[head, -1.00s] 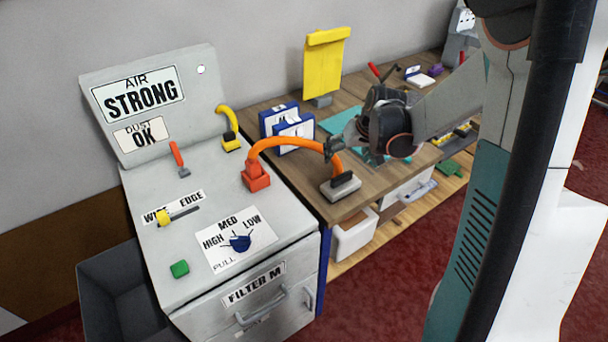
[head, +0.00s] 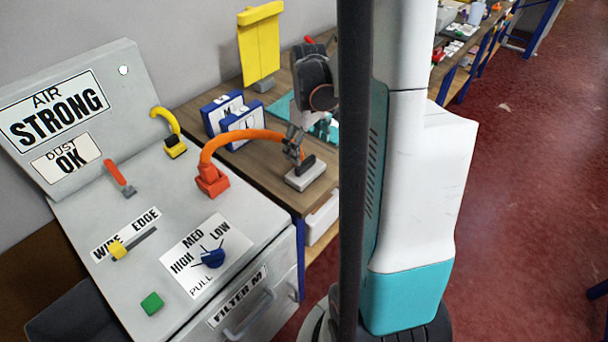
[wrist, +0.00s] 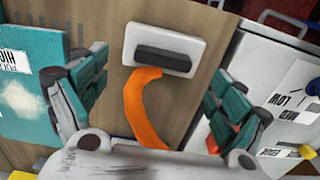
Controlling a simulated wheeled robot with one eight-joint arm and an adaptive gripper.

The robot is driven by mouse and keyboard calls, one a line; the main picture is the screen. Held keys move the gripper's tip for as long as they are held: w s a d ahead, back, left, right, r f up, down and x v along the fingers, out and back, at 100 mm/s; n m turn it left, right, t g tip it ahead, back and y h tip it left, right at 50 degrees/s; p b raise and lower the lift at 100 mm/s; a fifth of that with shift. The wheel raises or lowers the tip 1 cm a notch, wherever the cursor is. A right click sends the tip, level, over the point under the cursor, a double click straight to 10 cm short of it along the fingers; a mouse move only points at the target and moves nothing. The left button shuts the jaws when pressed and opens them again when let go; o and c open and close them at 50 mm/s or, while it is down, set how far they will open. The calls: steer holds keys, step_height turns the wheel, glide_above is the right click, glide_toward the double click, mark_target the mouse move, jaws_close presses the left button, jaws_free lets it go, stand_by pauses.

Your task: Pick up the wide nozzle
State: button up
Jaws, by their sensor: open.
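The wide nozzle (head: 306,178) looks like a pale grey block with a black bar on top, at the end of an orange hose (head: 240,135). It lies on the wooden bench beside the grey machine. In the wrist view the nozzle (wrist: 190,45) is at the top centre, and the hose (wrist: 140,105) curves down from it between my fingers. My gripper (head: 292,145) is open, just above and behind the nozzle in the head view. In the wrist view its two fingers (wrist: 157,98) are wide apart, with nothing gripped.
The grey machine (head: 150,225) has a red hose socket (head: 211,181), a blue knob (head: 213,258) and a drawer. Two blue-framed cards (head: 222,112) and a yellow stand (head: 260,45) are behind on the bench. A teal mat (wrist: 30,105) lies at left in the wrist view.

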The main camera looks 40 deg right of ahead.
mark_target(306, 161)
steer(key=shift+w+a+f+b, duration=0.15)
steer(key=shift+f+b, duration=0.5)
steer(key=shift+f, duration=0.95)
steer(key=shift+a+f+b, duration=0.1)
steer(key=shift+f+b, duration=0.55)
steer(key=shift+f, duration=0.9)
steer(key=shift+r, duration=0.1)
steer(key=c, duration=1.4)
